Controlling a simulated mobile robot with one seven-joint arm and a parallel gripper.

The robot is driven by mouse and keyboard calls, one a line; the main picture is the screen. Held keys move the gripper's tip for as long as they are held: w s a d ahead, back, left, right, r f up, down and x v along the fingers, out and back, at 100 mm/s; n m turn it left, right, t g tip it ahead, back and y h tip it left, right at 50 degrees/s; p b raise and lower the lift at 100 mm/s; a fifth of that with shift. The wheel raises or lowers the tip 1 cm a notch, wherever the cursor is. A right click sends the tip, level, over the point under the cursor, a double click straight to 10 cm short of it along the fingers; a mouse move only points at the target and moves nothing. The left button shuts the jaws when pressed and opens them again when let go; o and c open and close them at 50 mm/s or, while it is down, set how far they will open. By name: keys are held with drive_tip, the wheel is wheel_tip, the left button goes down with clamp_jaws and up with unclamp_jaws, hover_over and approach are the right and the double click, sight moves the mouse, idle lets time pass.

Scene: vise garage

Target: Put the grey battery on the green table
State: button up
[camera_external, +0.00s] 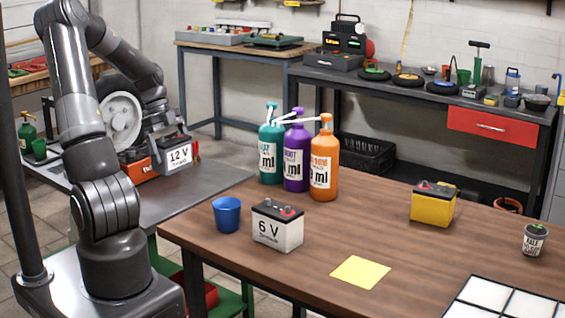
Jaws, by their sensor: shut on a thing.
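My gripper (172,137) is at the end of the arm, pointing down over the grey-topped table (195,192) with green legs at the left. It is shut on the 12 V battery (178,157), a pale grey-white block with a dark top. The fingertips are small and partly hidden. The battery looks upright, low over the tabletop or touching it; I cannot tell which. Another pale grey battery, marked 6 V (278,228), stands on the brown wooden table (310,262), with a dark top and red caps.
An orange-red battery (138,170) stands just left of the held one. A tyred wheel (120,118) is behind my arm. The brown table holds a blue cup (227,214), several pump bottles (297,160), a yellow battery (433,205) and a yellow sheet (360,272). The grey tabletop's front is clear.

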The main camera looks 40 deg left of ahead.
sight(172, 161)
wheel_tip(172, 161, down, 4)
drive_tip(key=shift+f, duration=0.1)
drive_tip(key=shift+s+a+f, duration=0.3)
drive_tip(key=shift+a+f, duration=1.5)
drive_tip(key=shift+a, duration=0.15)
drive_tip(key=shift+s+a+f, duration=0.3)
drive_tip(key=shift+a+f, duration=1.55)
drive_tip(key=shift+a, duration=0.05)
drive_tip(key=shift+s+a+f, duration=0.3)
drive_tip(key=shift+a+f, duration=1.5)
drive_tip(key=shift+a, duration=0.15)
drive_tip(key=shift+f, duration=0.1)
drive_tip(key=o, duration=1.4)
